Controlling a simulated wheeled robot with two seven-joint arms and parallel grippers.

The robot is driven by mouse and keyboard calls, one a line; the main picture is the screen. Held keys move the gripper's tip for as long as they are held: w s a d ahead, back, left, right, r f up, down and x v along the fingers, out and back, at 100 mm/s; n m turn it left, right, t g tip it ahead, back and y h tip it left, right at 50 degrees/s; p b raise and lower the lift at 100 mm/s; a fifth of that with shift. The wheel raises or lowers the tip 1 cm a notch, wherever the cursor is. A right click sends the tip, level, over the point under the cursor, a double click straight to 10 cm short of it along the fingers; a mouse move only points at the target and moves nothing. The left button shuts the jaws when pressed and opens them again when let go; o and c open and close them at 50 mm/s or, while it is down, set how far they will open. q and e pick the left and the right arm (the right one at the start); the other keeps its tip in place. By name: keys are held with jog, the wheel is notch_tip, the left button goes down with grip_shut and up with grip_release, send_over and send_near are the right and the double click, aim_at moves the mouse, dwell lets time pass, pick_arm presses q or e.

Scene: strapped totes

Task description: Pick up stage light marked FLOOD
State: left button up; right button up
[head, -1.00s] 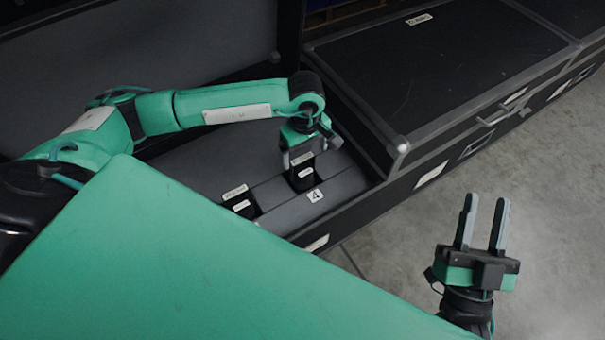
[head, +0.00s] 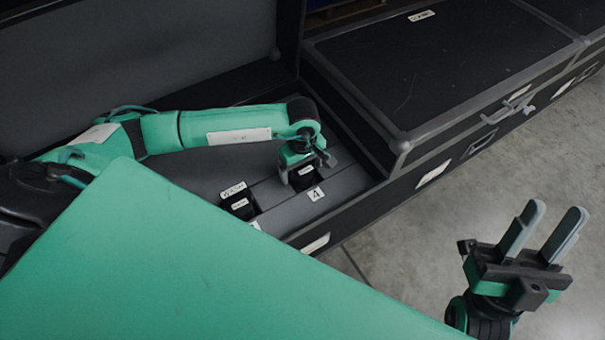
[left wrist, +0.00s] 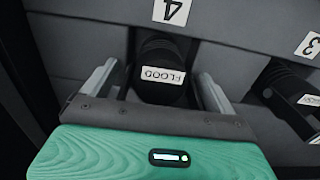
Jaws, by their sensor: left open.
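The stage light marked FLOOD (left wrist: 160,80) is a black cylinder in the foam slot labelled 4, upside down in the left wrist view. In the head view the light (head: 306,176) shows partly below my left gripper (head: 308,172). In the left wrist view my left gripper (left wrist: 158,92) is open, with one finger on each side of the light. I cannot tell whether the fingers touch it. My right gripper (head: 545,235) is open and empty above the floor at the right.
A second black light (left wrist: 295,95) sits in the slot labelled 3, beside the first. Grey foam fills the open case (head: 360,220), whose raised lid (head: 150,60) stands behind. A closed black case (head: 430,70) adjoins at the right. Floor is clear at lower right.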

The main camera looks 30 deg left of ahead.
pick_arm(q)
jog(key=shift+r, duration=0.1)
jog(key=c, duration=1.5)
